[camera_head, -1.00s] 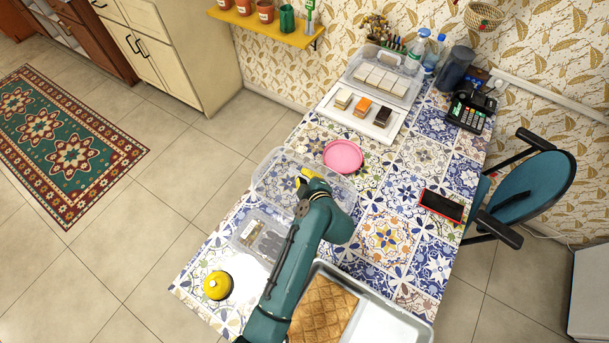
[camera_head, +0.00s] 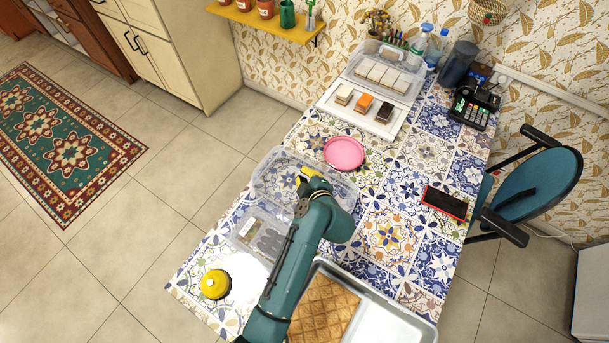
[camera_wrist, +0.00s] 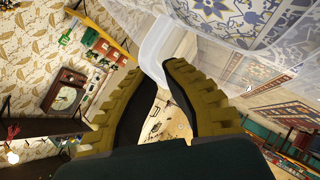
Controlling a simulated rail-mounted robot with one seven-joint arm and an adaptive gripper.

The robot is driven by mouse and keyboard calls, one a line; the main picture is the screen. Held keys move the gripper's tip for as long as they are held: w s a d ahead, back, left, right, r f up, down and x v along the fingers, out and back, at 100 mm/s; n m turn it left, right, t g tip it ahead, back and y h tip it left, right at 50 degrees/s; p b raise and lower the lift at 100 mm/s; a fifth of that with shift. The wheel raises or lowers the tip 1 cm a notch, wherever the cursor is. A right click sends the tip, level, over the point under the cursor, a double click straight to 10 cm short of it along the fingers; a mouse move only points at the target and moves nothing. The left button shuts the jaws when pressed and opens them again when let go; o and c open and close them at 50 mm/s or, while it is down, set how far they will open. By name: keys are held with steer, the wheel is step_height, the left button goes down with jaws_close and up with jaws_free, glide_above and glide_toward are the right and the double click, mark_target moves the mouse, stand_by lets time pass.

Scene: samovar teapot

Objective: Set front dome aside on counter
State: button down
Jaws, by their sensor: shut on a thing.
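The front dome (camera_head: 268,172) is a clear, see-through cover around the middle of the tiled counter (camera_head: 405,190) in the head view. Part of it is behind my arm. In the wrist view, my gripper (camera_wrist: 166,75) has yellow ribbed fingers with dark pads, closed around a pale translucent part of the dome (camera_wrist: 160,42). The exact contact is partly hidden. I cannot tell whether the dome touches the counter. A shallow clear tray (camera_head: 240,233) with dark pieces lies in front of the dome.
A pink plate (camera_head: 345,152) lies just behind the dome. A second clear dome (camera_head: 402,82) and a white board (camera_head: 345,110) stand at the back. A phone (camera_head: 444,202), a yellow bell-like object (camera_head: 215,284) and a baking tray (camera_head: 400,328) are around. Tiles right of my arm are clear.

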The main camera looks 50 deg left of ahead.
steer(key=c, duration=1.2)
jaws_free()
steer(key=shift+o, duration=0.2)
